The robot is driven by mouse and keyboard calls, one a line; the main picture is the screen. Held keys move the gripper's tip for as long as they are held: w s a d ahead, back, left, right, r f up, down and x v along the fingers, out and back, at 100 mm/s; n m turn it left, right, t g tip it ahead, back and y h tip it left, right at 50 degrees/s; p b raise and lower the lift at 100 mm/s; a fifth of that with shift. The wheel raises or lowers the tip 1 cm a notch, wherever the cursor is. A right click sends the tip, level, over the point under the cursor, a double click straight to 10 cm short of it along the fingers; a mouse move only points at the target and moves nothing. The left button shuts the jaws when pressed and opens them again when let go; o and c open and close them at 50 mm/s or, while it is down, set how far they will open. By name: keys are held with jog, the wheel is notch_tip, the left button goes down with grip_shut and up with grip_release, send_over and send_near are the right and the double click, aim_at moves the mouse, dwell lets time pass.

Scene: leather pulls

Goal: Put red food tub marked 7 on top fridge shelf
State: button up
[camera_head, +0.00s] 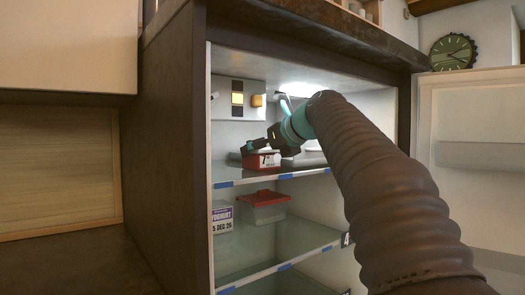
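The red food tub (262,160) has a white label with a 7 on its front. It is inside the open fridge, at the level of the top shelf (240,175), near the shelf's front edge. It looks upright, and its base appears at or very close to the shelf surface. My gripper (268,142) is right at the tub's top, reaching in from the right. The fingers overlap the tub's upper part, and their dark shapes hide whether they are closed on it or apart. My arm hides the right part of the shelf.
A clear tub with a red lid (263,206) and a yoghurt box (222,217) stand on the shelf below. Grey items (308,155) lie behind my gripper on the top shelf. The fridge door (475,165) stands open at right. The top shelf's left front looks free.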

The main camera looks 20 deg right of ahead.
jog(key=shift+r, duration=0.1)
jog(key=shift+s+d+r, duration=0.1)
jog(key=shift+s+r, duration=0.05)
jog(key=shift+s, duration=0.05)
jog(key=s+d+b, duration=0.1)
jog(key=s+d, duration=0.4)
jog(key=s, duration=0.8)
jog(key=shift+s+d+r, duration=0.15)
jog(key=shift+d+r, duration=0.05)
jog(key=shift+r, duration=0.25)
jog(key=s+a+f+n+g+h, duration=0.1)
jog(key=s+a+f+n+g, duration=0.1)
jog(key=s+f+n, duration=0.5)
jog(key=s+a+f+n+g+h, duration=0.2)
jog(key=s+f+n, duration=0.6)
jog(key=f+n, duration=0.6)
jog(key=s+a+f+n+g+h, duration=0.2)
jog(key=s+f+n, duration=0.5)
jog(key=f, duration=1.4)
jog(key=a+n+g, duration=0.1)
jog(key=a+n, duration=0.1)
jog(key=n, duration=0.1)
jog(key=shift+s+a+f+n, duration=0.15)
jog(key=shift+a+f+n, duration=0.15)
jog(key=shift+a+f, duration=0.1)
